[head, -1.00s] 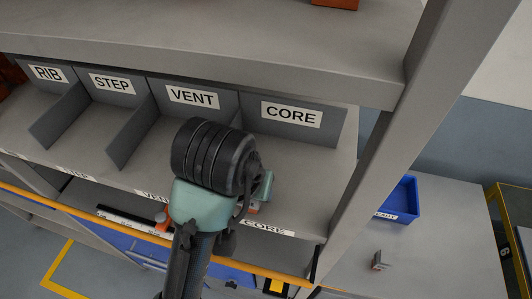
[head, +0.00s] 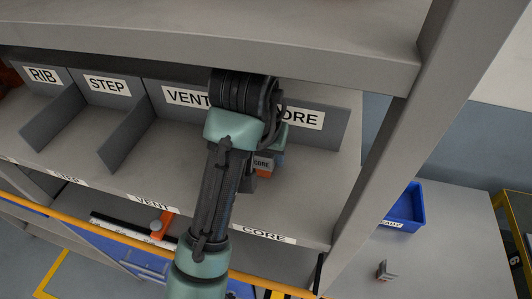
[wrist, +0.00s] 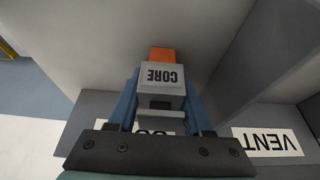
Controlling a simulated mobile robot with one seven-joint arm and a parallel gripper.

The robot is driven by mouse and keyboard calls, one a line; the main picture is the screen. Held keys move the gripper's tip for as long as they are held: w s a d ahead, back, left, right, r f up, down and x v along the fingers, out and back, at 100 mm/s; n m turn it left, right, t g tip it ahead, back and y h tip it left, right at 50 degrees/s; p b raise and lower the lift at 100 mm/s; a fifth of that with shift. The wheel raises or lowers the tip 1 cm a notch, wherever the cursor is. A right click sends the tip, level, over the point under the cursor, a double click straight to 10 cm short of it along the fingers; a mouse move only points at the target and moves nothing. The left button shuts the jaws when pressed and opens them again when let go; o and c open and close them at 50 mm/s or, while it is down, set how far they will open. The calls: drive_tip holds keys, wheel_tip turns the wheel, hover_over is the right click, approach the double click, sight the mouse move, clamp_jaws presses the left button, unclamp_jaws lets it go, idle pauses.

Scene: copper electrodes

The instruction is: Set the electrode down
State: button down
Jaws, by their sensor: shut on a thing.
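The electrode (head: 263,163) has a grey holder labelled CORE and an orange copper end. In the wrist view the electrode (wrist: 161,78) sits between the two blue fingers of my gripper (wrist: 160,92), which is shut on it. In the head view my gripper is inside the shelf, in front of the back-panel CORE label (head: 302,116), which my arm partly covers. The copper end points down toward the shelf board (head: 315,190). I cannot tell whether it touches the board.
Bays marked RIB (head: 43,75), STEP (head: 106,85) and VENT (head: 186,97) lie to the left, split by grey dividers. The upper shelf (head: 200,45) hangs close above my wrist. A post (head: 385,145) stands right. A blue bin (head: 403,212) sits on the right bench.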

drive_tip(key=shift+s+r, duration=0.15)
drive_tip(key=shift+f, duration=0.25)
drive_tip(key=shift+c, duration=1.6)
unclamp_jaws()
drive_tip(key=shift+r+b, duration=0.35)
drive_tip(key=shift+b, duration=0.05)
drive_tip(key=s+p, duration=0.1)
drive_tip(key=s, duration=0.2)
drive_tip(key=s+a+p, duration=0.1)
drive_tip(key=s, duration=0.2)
drive_tip(key=s+a+r+p, duration=0.1)
drive_tip(key=s+p, duration=0.1)
drive_tip(key=s, duration=0.2)
drive_tip(key=shift+a, duration=0.1)
drive_tip(key=shift+s+a+f, duration=0.1)
drive_tip(key=shift+s+a, duration=0.05)
drive_tip(key=shift+s, duration=0.95)
